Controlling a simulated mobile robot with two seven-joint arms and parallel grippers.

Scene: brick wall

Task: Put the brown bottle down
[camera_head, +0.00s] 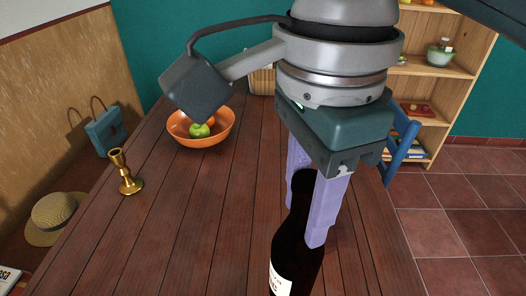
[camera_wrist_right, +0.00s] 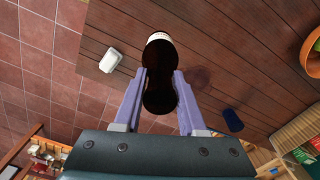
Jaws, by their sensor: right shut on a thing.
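The brown bottle (camera_head: 296,250) is dark, with a pale label low on its side. It is upright or nearly so over the wooden table (camera_head: 150,235). My right gripper (camera_head: 304,222), with purple fingers, is shut on the bottle's neck from above. In the right wrist view the bottle (camera_wrist_right: 159,62) lies between the two fingers, its label towards the far end. The head view cuts off the bottle's base, so I cannot tell whether it touches the table. My left gripper is not in view.
An orange bowl (camera_head: 201,139) with fruit and a brass candlestick (camera_head: 124,172) stand on the table's left side. A wicker basket (camera_head: 262,82) is at the back. The right wrist view shows a white object (camera_wrist_right: 110,60) and a dark blue object (camera_wrist_right: 233,120) on either side. A blue chair (camera_head: 402,140) stands at right.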

